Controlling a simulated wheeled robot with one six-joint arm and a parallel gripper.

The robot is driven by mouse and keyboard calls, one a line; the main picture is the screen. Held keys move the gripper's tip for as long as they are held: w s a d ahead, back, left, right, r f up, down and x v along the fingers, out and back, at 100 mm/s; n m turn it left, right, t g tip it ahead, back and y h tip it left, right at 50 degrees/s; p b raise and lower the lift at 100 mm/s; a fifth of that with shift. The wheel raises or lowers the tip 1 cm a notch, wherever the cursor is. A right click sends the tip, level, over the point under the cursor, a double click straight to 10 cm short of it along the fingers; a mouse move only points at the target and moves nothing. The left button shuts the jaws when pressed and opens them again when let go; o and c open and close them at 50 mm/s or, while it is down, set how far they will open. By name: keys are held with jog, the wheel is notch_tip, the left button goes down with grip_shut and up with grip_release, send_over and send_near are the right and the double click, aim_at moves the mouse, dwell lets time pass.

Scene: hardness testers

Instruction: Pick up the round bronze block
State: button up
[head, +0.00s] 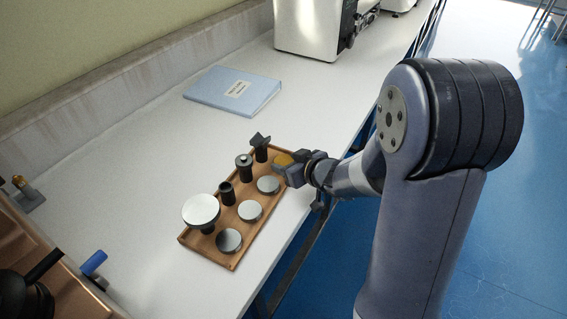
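The round bronze block (283,160) shows as a small golden-brown patch at the far right end of the wooden tray (232,265). My gripper (291,167) is right at the block, coming from the right, and its dark fingers hide part of it. I cannot tell whether the fingers touch the block or whether they are open or shut. I also cannot tell if the block rests on the tray.
Silver discs (250,211) lie along the tray's near side. Dark upright holders (227,193), one with a wide round plate (201,210), stand along its far side. A blue folder (233,90) lies behind. A white machine (308,28) stands at the back.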

jog(key=c, duration=0.7)
